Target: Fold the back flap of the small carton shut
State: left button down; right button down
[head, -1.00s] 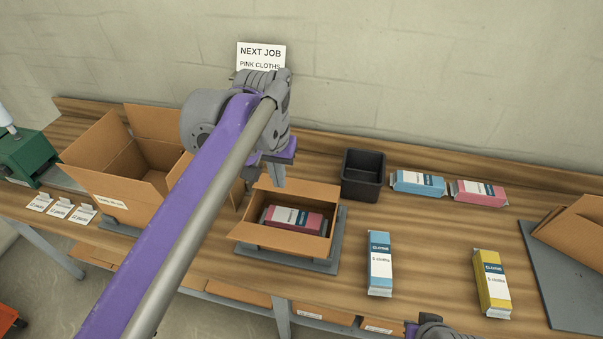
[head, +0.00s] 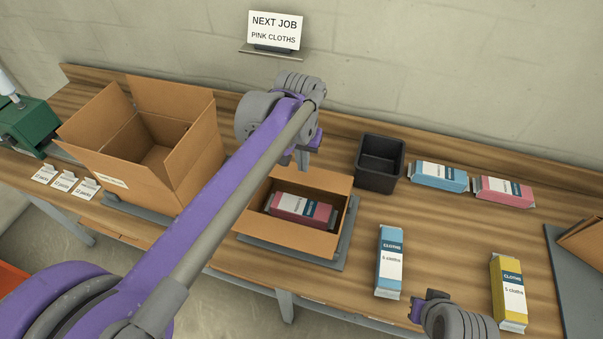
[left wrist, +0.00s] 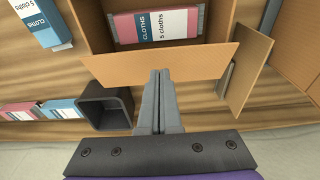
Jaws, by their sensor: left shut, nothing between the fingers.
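The small carton (head: 290,240) stands open on a grey plate, with a pink cloth pack (head: 303,209) lying inside. Its back flap (left wrist: 165,65) stands open on the gripper's side in the left wrist view, its far edge by my fingertips. In the head view the flap (head: 325,185) rises along the carton's back edge. My left gripper (head: 303,165) is shut and empty, pointing down just behind the flap. Its closed fingers also show in the left wrist view (left wrist: 160,80); I cannot tell whether they touch the flap. My right gripper (head: 420,305) is partly seen low in the head view, its jaws unclear.
A black bin (head: 379,165) is close right of the gripper. Blue (head: 390,260) and yellow (head: 508,290) packs lie to the right, with two more packs behind. The wall rises behind the table.

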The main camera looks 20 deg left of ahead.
aim_at(302, 181)
pick_arm(q)
jog(key=shift+s+f, duration=0.3)
jog(key=shift+f, duration=0.4)
jog(key=shift+s+f, duration=0.25)
jog(key=shift+f, duration=0.45)
jog(key=s+f+t, duration=0.1)
jog(key=s+f+t+b, duration=0.1)
jog(key=f, duration=0.1)
jog(key=shift+f+t, duration=0.1)
jog(key=shift+t, duration=0.3)
jog(key=shift+w, duration=0.1)
